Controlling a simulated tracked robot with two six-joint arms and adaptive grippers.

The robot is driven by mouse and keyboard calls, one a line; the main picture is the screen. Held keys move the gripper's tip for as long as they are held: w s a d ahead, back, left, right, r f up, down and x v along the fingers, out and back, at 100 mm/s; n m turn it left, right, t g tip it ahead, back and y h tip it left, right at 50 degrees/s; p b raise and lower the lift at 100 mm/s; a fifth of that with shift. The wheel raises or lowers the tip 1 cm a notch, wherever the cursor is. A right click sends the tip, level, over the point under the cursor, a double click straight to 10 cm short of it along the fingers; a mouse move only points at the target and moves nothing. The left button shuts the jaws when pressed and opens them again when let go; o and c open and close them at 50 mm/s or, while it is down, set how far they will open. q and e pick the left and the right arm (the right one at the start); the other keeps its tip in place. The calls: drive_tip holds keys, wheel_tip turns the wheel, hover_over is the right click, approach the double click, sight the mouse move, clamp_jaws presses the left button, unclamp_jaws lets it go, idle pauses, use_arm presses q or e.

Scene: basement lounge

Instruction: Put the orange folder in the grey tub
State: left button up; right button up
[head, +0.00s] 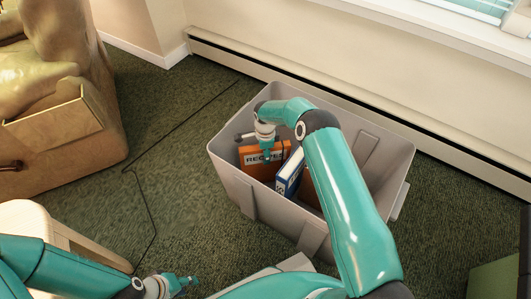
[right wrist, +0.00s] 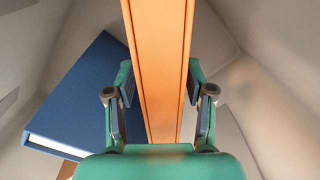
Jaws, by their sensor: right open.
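The orange folder (head: 256,166), with dark lettering on a pale label, stands inside the grey tub (head: 234,184) at its left end. My right gripper (head: 266,154) is down in the tub at the folder. In the right wrist view the folder's orange edge (right wrist: 160,70) runs between the two fingers of the open right gripper (right wrist: 161,95), with a gap showing on each side. The folder's lower part is hidden by the tub wall. My left gripper (head: 186,283) is low in the head view, outside the tub and away from the folder; its jaw opening is unclear.
A blue-and-white book (head: 290,172) stands in the tub beside the folder; its blue cover (right wrist: 85,95) shows left in the wrist view. Another orange-brown item (head: 309,190) is partly hidden behind it. A tan armchair (head: 60,120) stands left.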

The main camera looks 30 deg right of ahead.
wheel_tip(320, 180, up, 12)
drive_tip(key=p, duration=0.4)
drive_tip(key=shift+r, duration=0.1)
idle(0.3)
